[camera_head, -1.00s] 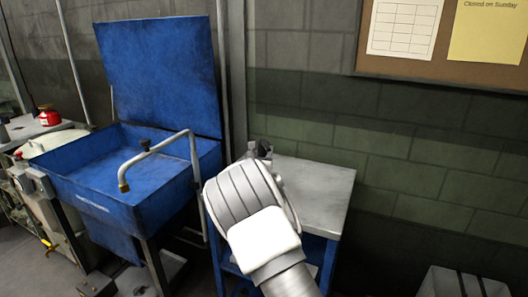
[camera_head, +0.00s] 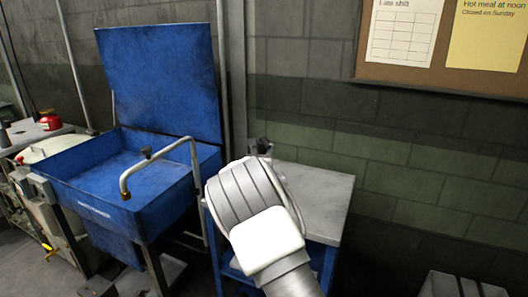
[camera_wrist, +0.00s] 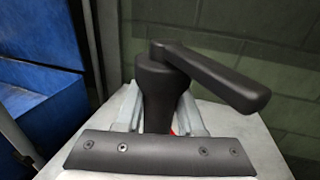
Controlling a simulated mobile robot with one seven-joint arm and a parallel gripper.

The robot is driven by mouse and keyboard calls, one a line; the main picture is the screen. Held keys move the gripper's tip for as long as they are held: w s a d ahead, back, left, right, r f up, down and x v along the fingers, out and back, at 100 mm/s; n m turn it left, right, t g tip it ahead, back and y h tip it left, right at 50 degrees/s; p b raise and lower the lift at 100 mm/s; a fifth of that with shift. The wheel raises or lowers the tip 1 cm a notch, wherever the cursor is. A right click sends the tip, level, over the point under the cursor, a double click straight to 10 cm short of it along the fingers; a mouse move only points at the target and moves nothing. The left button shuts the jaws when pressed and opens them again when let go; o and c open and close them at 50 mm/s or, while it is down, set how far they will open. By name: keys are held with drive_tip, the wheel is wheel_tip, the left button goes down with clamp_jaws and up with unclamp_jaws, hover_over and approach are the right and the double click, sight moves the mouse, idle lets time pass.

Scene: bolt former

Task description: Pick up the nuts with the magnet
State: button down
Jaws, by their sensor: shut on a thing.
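My gripper (camera_wrist: 158,118) is shut on a black tool with a bent lever handle (camera_wrist: 210,75), which looks like the magnet. The tool stands between the two grey fingers in the wrist view, its lever pointing right. In the head view, a small dark part of it (camera_head: 263,145) shows past my pale wrist, over the grey-topped table (camera_head: 318,195). A sliver of something red shows below the tool in the wrist view. What lies under the tool is hidden. I cannot make out any nuts in either view.
A blue wash tank (camera_head: 130,215) with a raised lid (camera_head: 160,85) and a bent metal pipe (camera_head: 165,155) stands left of the table. A brick wall (camera_head: 420,150) with a notice board (camera_head: 500,75) is behind.

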sight(263, 137)
drive_tip(key=shift+r+p, duration=1.1)
drive_tip(key=shift+r, duration=1.45)
